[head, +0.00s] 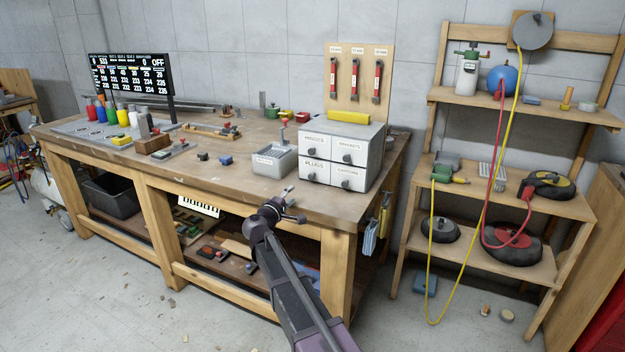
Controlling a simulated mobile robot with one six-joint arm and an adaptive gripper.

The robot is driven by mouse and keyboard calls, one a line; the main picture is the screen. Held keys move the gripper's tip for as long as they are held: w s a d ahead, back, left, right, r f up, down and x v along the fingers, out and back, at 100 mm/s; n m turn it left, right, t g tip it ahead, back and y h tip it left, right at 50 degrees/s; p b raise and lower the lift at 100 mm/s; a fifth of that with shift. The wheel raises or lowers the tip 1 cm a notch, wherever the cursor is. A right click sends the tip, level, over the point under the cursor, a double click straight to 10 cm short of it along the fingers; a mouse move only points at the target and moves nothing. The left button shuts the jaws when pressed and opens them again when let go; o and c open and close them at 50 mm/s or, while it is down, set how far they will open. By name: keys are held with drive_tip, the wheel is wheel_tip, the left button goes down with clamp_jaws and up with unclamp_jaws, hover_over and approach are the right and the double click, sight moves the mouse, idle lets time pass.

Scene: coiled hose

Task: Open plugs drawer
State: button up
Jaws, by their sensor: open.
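The plugs drawer (320,167) is the lower-left drawer of a small white four-drawer cabinet (365,133) at the right end of the wooden workbench. It has a dark round knob and looks shut, flush with its neighbours. My gripper (296,204) is open and empty, in front of the bench's front edge and a little below and left of the plugs drawer in the picture. It appears apart from the drawer.
A grey open bin (274,162) stands just left of the cabinet. A yellow block (349,117) lies on the cabinet. Blue and dark small parts (225,160) lie further left on the bench. Hoses hang at the shelf (515,195) on the right.

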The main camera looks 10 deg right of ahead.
sight(311, 177)
drive_tip(key=shift+w+d, duration=0.1)
drive_tip(key=shift+d, duration=0.05)
drive_tip(key=x, duration=1.3)
drive_tip(key=shift+w+d+f, duration=0.1)
drive_tip(key=shift+w+d, duration=0.2)
drive_tip(key=shift+s, duration=0.1)
clamp_jaws()
